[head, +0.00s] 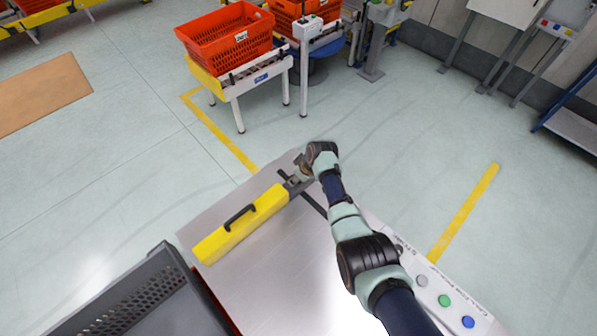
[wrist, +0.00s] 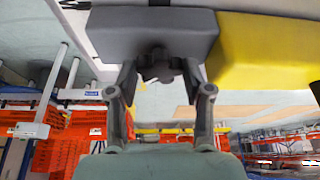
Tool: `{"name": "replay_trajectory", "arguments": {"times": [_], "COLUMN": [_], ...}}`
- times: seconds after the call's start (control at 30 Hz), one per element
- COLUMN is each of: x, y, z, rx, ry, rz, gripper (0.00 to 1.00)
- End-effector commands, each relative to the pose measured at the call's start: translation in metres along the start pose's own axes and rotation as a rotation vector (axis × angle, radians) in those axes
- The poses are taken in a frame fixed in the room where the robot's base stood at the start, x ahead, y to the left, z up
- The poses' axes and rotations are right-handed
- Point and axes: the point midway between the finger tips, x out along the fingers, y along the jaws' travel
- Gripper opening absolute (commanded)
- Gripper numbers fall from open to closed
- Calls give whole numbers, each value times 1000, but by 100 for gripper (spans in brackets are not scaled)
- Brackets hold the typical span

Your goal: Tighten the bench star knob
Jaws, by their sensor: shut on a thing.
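The dark grey star knob (wrist: 160,68) sticks out from the end face of a grey block (wrist: 150,35) in the wrist view. My gripper (wrist: 160,78) has one finger on each side of the knob and is shut on it. In the head view my gripper (head: 301,176) is at the far end of the bench (head: 285,270), up against the grey block (head: 293,187) that ends the yellow bar (head: 225,232). The knob itself is hidden there by my gripper and wrist.
A black handle (head: 239,216) stands on the yellow bar. A dark rail crosses the bench near the block. A grey crate (head: 140,300) is at the near left. A button panel (head: 445,300) lines the right edge. Orange totes (head: 225,40) stand on a conveyor beyond clear floor.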

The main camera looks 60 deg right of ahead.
Motion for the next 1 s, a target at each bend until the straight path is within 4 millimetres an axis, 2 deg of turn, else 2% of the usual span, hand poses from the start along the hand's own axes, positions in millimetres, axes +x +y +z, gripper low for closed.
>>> {"name": "replay_trajectory", "arguments": {"times": [0.6,1.0], "x": [1,2], "y": [-4,-5], "z": [-2,-2], "rx": [524,750], "ry": [0,-1], "rz": [219,312], "gripper": [15,15]}}
